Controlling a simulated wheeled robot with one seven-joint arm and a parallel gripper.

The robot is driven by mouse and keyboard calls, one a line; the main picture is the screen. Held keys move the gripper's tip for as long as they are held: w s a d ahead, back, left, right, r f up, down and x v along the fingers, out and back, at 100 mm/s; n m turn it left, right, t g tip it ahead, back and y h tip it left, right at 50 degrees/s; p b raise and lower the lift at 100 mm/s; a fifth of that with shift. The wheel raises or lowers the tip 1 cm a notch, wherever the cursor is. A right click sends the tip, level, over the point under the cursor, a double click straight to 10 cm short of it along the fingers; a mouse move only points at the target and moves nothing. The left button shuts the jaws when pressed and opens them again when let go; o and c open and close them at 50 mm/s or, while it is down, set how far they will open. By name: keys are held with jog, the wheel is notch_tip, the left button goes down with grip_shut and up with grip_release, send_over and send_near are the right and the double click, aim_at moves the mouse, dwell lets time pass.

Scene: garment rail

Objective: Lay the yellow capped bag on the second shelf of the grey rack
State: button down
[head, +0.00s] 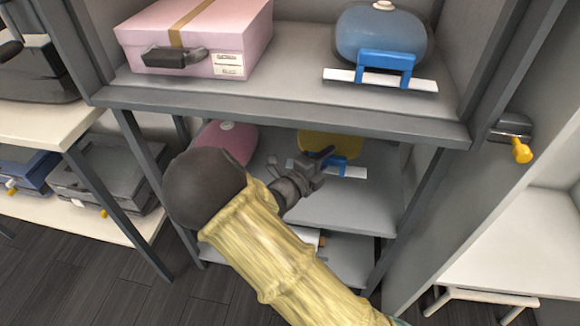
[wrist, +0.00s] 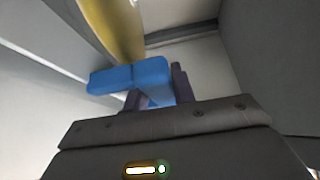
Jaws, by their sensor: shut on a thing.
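The yellow bag (head: 318,143) is inside the grey rack (head: 285,121), in the bay below the shelf with the pink box. It has a blue handle (head: 345,161) and a white strip at its front. The rack's upper board hides its top in the head view. My gripper (head: 322,160) reaches into this bay from the front and is shut on the blue handle. The wrist view shows the handle (wrist: 130,76) between dark fingers (wrist: 157,90), with the yellow body (wrist: 112,25) beyond. Below it is a grey shelf (head: 345,210). I cannot tell whether the bag touches it.
A pink bag (head: 228,140) lies left of the yellow one in the same bay. A pink box (head: 195,40) and a blue bag (head: 380,35) occupy the shelf above. Rack posts (head: 145,180) flank the bay. The shelf front right of my arm is clear.

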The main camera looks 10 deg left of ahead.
jog(key=shift+w+a+f, duration=0.1)
jog(key=shift+w+a, duration=0.1)
jog(key=shift+w, duration=0.15)
jog(key=shift+f+b, duration=1.25)
jog(key=shift+f, duration=1.25)
jog(key=b, duration=0.3)
send_over(319, 196)
notch_tip(319, 196, down, 5)
jog(key=shift+d+f, duration=0.1)
jog(key=c, duration=1.2)
grip_release()
jog(key=shift+p, duration=0.3)
jog(key=shift+o, duration=0.2)
jog(key=shift+s, duration=0.1)
jog(key=p+v, duration=0.3)
jog(key=v, duration=0.8)
jog(key=shift+s+a, duration=0.25)
jog(key=shift+s, duration=0.1)
